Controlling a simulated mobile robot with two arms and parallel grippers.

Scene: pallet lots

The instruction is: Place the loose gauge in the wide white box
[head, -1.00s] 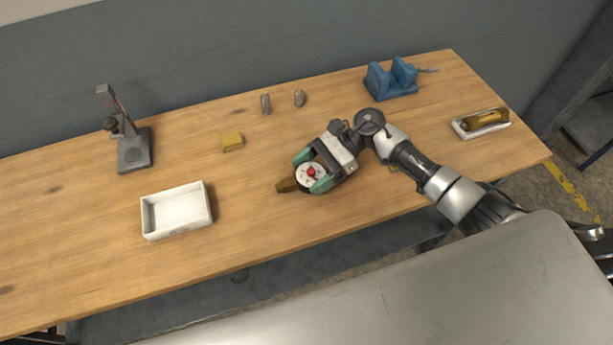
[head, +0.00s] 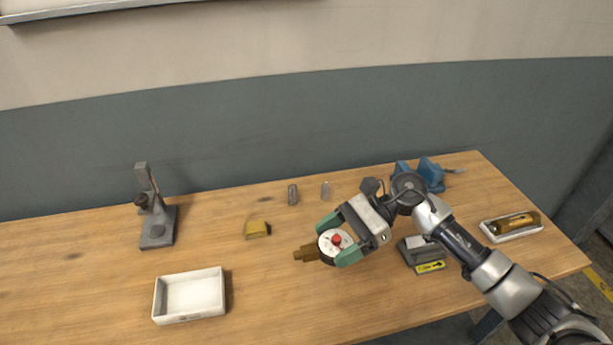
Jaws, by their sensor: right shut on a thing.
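The gauge (head: 331,239) has a round white face with a red centre and a brass stem pointing left. My right gripper (head: 340,242) has green fingers and is shut on the gauge's round body, over the middle of the table. The fingers hide its sides. The wide white box (head: 190,314) is an open, shallow, empty tray at the front left of the table. The gripper is to the right of the box and well apart from it. My left gripper is not in view.
On the wooden table (head: 90,275) stand a grey stand (head: 157,228), a yellow block (head: 257,229), two small grey cylinders (head: 292,194), a blue vise (head: 432,174), a grey block with a yellow label (head: 420,256), and a narrow white tray (head: 496,236) holding a brass-coloured item. The table between gripper and box is clear.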

